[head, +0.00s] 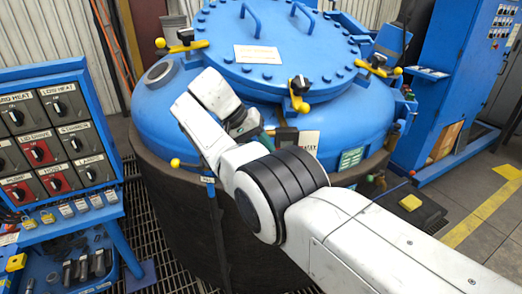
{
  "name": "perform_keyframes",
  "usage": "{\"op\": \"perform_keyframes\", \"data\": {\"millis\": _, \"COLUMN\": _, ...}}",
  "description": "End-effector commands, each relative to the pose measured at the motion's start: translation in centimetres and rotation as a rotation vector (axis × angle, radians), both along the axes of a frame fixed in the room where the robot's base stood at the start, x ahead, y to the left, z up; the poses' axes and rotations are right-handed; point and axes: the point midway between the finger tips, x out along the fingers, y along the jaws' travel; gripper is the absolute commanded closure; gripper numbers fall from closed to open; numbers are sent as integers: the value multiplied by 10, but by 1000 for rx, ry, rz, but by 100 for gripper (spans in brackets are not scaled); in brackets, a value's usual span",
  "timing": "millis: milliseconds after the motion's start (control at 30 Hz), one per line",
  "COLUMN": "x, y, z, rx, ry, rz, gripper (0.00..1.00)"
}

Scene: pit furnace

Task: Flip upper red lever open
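The control panel at the left of the head view has several dark rotary switches, a few on red plates. The upper red-plated switch (41,151) has a black knob, and its label is small and hard to read. Two more red-plated switches (57,181) sit in the row below it. I see no plain red lever handle, so I cannot tell whether the upper switch is the named lever. My gripper (247,127) is in front of the blue furnace, right of the panel and well apart from it. My white wrist partly hides it, and its fingers are unclear.
The blue round furnace (225,72) with a bolted lid fills the middle. Yellow-ended clamps (299,95) stick out around the lid. A shelf with padlocks (66,210) and dark tools is below the panel. A blue cabinet (459,80) stands at the right.

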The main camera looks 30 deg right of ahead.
Motion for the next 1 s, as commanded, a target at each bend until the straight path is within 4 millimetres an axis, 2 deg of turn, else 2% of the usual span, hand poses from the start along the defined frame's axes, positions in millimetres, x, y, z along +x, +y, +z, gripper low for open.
{"op": "perform_keyframes", "data": {"millis": 600, "x": 1, "y": 0, "z": 3, "rx": 4, "ry": 6, "rz": 2, "gripper": 100}}
{"op": "perform_keyframes", "data": {"millis": 633, "x": 1, "y": 0, "z": 3, "rx": 5, "ry": 5, "rz": 2, "gripper": 64}}
{"op": "perform_keyframes", "data": {"millis": 700, "x": 1, "y": -1, "z": 2, "rx": 4, "ry": 6, "rz": 2, "gripper": 57}}
{"op": "perform_keyframes", "data": {"millis": 1000, "x": 1, "y": 0, "z": 3, "rx": 5, "ry": 9, "rz": 1, "gripper": 57}}
